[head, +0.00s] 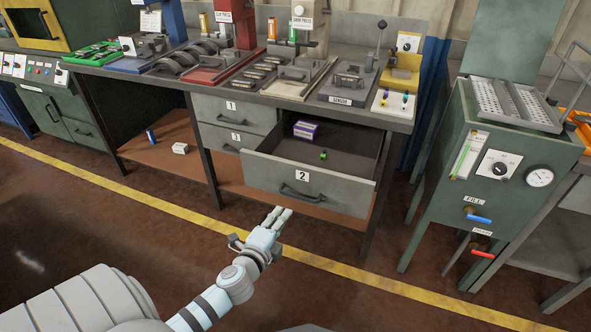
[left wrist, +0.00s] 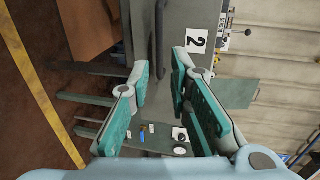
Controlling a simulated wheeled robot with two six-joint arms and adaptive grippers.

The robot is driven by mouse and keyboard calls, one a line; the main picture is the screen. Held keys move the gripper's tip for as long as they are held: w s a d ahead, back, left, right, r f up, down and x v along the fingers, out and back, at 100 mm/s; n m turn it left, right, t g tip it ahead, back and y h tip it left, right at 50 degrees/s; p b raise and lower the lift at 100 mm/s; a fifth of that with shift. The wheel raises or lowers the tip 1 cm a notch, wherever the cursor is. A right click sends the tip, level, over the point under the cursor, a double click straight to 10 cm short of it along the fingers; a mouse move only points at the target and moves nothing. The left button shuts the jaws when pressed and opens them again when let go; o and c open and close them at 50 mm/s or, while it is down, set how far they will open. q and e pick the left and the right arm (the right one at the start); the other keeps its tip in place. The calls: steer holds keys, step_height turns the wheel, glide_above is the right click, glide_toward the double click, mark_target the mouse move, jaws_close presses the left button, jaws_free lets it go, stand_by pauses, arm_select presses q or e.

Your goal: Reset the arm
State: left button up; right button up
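My left gripper (head: 279,214) reaches up from the lower left in the head view. It is in front of and below the pulled-out drawer 2 (head: 340,197), a little left of its dark handle (head: 296,192). My right gripper is not in view.
Open drawer 2 holds a purple box (head: 306,129) and a small green item (head: 323,155). The workbench (head: 250,95) above carries presses and trays. A green cabinet (head: 480,190) with blue and red levers stands at right. Floor around the yellow line (head: 150,203) is clear.

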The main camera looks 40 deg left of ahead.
arm_select(q)
steer(key=s+f+n+g+h+p, duration=0.15)
steer(key=s+f+n+g, duration=0.25)
steer(key=s+f, duration=0.5)
steer(key=s+f+n+g+p, duration=0.25)
steer(key=s+f+n, duration=0.25)
steer(key=f, duration=0.8)
steer(key=s+d+f+n+g+p, duration=0.1)
steer(key=s+d+f+n+g, duration=0.1)
steer(key=s, duration=0.6)
steer(key=s+d+f+n+g+h+p, duration=0.1)
steer(key=s+d+f+n+g+p, duration=0.1)
steer(key=s, duration=0.6)
steer(key=s+d+f+n+g+p, duration=0.1)
steer(key=s+d+f+g+p, duration=0.1)
steer(key=s+d, duration=0.3)
steer(key=s+f+g, duration=0.1)
steer(key=s, duration=0.2)
steer(key=shift+s+n+h, duration=0.3)
steer(key=shift+n+h, duration=0.05)
steer(key=shift+n, duration=0.05)
steer(key=shift+f, duration=0.1)
